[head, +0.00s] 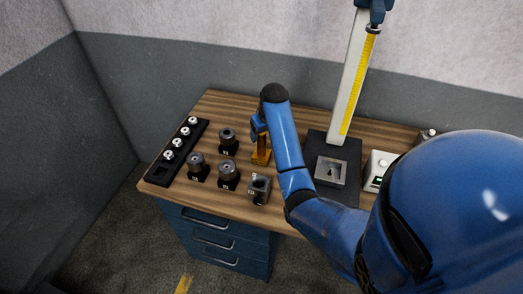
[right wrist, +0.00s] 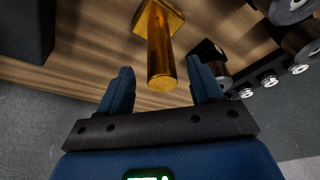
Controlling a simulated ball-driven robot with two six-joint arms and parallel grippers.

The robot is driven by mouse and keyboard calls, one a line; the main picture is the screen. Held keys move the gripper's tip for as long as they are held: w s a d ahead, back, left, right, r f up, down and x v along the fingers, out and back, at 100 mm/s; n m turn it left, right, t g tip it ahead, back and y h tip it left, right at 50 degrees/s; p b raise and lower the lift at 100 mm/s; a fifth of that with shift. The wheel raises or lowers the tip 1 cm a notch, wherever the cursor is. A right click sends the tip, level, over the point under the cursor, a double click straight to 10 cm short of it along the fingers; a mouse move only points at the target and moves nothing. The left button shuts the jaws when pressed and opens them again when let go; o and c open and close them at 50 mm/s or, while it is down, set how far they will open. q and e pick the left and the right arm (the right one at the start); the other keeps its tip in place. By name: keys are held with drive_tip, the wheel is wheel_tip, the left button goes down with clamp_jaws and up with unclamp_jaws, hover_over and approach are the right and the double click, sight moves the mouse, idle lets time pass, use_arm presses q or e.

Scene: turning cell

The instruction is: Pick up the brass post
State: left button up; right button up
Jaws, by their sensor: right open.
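The brass post (head: 262,155) stands on the wooden bench, partly hidden behind my right arm in the head view. In the right wrist view, the brass post (right wrist: 161,55) has a round shaft on a square base. My right gripper (head: 258,128) is at the top of the post in the head view. In the right wrist view its fingers (right wrist: 161,72) are open, with the shaft's free end showing in the gap between them. The fingers do not visibly touch it. My left gripper is not in view.
Several dark round fixtures (head: 197,166) stand left of the post, beside a black rack (head: 160,172) with silver knobs. A dark block (head: 259,189) stands in front. A height gauge on a black base (head: 347,151) and a white box (head: 378,166) are to the right.

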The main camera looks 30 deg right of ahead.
sight(261, 147)
drive_tip(key=shift+w+p+x, duration=0.2)
drive_tip(key=shift+p+x, duration=0.45)
drive_tip(key=shift+x, duration=1.55)
drive_tip(key=shift+r, duration=0.1)
clamp_jaws()
drive_tip(key=shift+w+r, duration=0.15)
